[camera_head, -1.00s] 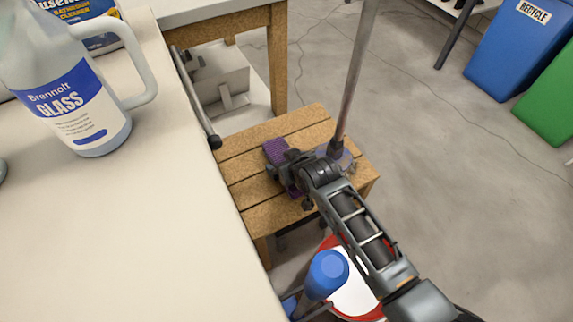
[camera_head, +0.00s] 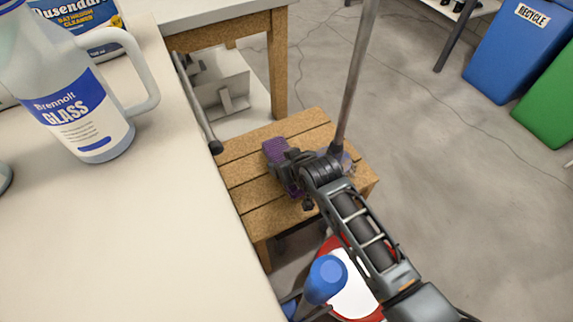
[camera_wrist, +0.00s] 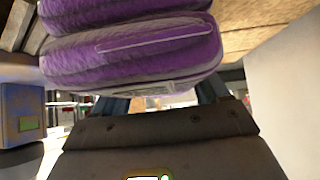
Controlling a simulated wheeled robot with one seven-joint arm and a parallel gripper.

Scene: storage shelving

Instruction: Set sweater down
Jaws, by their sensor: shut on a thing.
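The sweater is a folded purple bundle (camera_head: 276,152) at the slatted wooden stool (camera_head: 240,172), partly hidden by my gripper and arm in the head view. In the wrist view the purple sweater (camera_wrist: 135,50) fills the upper middle, in thick folded layers against the gripper's front. My gripper (camera_head: 290,168) is shut on the sweater, over the left-middle part of the stool top. I cannot tell whether the sweater touches the slats.
A white counter (camera_head: 140,230) with a glass cleaner bottle (camera_head: 80,115) runs along the left. A grey pole (camera_head: 355,85) stands by the stool's right side. A blue-capped object (camera_head: 326,278) and a red-and-white round item (camera_head: 352,290) are below. Open floor (camera_head: 450,190) lies to the right.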

